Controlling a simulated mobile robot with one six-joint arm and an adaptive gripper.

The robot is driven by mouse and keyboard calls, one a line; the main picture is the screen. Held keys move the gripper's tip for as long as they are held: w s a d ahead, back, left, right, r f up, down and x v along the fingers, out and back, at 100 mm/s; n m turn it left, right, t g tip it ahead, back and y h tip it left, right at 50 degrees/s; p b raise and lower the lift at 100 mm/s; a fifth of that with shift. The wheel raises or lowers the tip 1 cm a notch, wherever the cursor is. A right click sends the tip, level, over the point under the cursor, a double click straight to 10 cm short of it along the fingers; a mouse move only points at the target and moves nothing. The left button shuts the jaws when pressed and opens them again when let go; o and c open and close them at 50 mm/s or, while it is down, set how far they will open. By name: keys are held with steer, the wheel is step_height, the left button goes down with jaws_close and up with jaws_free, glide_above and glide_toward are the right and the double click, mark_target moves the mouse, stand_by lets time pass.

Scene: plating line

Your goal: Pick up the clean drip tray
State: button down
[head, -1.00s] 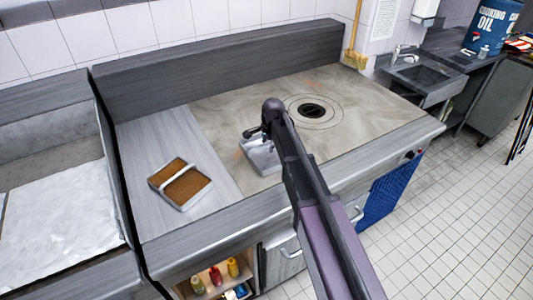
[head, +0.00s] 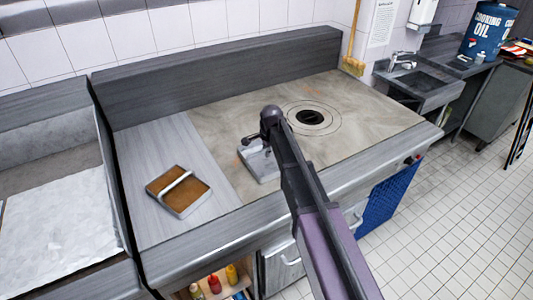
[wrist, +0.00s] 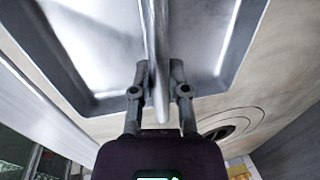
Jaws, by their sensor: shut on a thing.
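The clean drip tray (head: 262,168) is a bare grey metal tray on the stone-patterned part of the worktop, partly hidden behind my arm in the head view. In the wrist view its empty, shiny inside (wrist: 90,40) fills the upper middle, with a bar handle across it. My gripper (wrist: 159,75) is shut on this handle, one finger on each side. In the head view the gripper (head: 254,141) is small and dark above the tray. I cannot tell whether the tray touches the worktop.
A second tray (head: 180,210) with brown contents and a pale handle lies on the grey worktop to the left. A round hole (head: 311,117) is in the worktop behind and right of my gripper. A sink (head: 425,82) stands at the back right. A raised panel (head: 220,65) runs behind.

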mark_target(265, 150)
steer(key=shift+r+p, duration=1.25)
steer(key=shift+r, duration=0.05)
steer(key=shift+s+r+p, duration=0.45)
steer(key=shift+r+p, duration=0.2)
steer(key=s+a+r+p, duration=0.1)
steer(key=s, duration=1.4)
steer(key=shift+a, duration=0.35)
